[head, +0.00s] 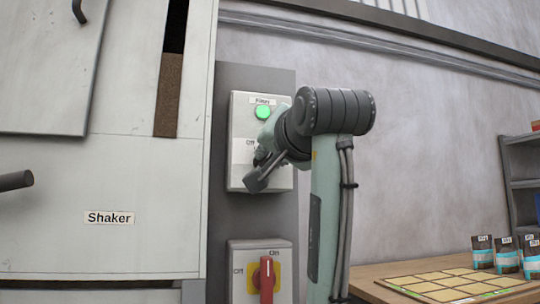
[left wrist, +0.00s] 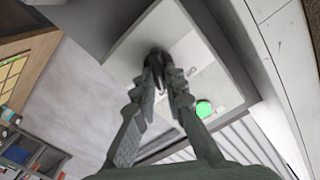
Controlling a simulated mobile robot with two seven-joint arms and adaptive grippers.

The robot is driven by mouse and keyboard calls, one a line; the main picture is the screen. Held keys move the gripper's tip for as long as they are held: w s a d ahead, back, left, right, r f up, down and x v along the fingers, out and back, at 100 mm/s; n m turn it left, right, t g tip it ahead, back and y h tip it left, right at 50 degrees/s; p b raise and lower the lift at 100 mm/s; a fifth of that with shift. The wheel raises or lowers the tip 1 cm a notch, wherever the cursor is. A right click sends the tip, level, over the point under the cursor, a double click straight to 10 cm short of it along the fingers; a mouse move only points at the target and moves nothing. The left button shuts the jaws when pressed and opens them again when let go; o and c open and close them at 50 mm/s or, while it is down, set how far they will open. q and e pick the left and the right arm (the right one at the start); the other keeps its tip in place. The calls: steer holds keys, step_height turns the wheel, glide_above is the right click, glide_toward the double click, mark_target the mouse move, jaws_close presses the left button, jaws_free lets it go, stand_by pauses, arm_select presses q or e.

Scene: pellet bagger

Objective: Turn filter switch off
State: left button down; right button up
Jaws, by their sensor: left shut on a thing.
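The filter box (head: 238,150) is a light grey panel on a dark post, with a small label above a lit green lamp (head: 263,112). An "Off" marking shows on its left, below the lamp. My left gripper (head: 262,172) is at the front of this box and hides the switch in the head view. In the left wrist view the filter switch (left wrist: 156,58) is a dark knob on the box face, between the fingertips of my left gripper (left wrist: 160,78), which is shut on it. The green lamp (left wrist: 204,109) also shows there, lit. My right gripper is in neither view.
Below is a second box with a red rotary handle (head: 267,279) on a yellow plate. A cabinet marked "Shaker" (head: 110,217) stands close on the left. A wooden table (head: 395,272) with a yellow-squared board and several bags is at right, beside a grey shelf (head: 522,170).

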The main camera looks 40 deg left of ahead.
arm_select(q)
steer(key=shift+n, duration=0.3)
steer(key=n, duration=0.2)
steer(key=shift+n, duration=0.3)
steer(key=shift+s+a+n+p, duration=0.15)
steer(key=shift+n+p, duration=0.05)
steer(key=shift+n, duration=2)
steer(key=shift+s+a+n+p, duration=0.1)
steer(key=shift+s+n+p, duration=0.1)
steer(key=shift+n, duration=2)
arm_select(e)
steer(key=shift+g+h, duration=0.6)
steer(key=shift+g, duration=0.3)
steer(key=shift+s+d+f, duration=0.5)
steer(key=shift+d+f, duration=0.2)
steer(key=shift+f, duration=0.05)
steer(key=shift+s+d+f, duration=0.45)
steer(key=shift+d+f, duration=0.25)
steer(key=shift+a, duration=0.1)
arm_select(q)
steer(key=c, duration=1.6)
jaws_free()
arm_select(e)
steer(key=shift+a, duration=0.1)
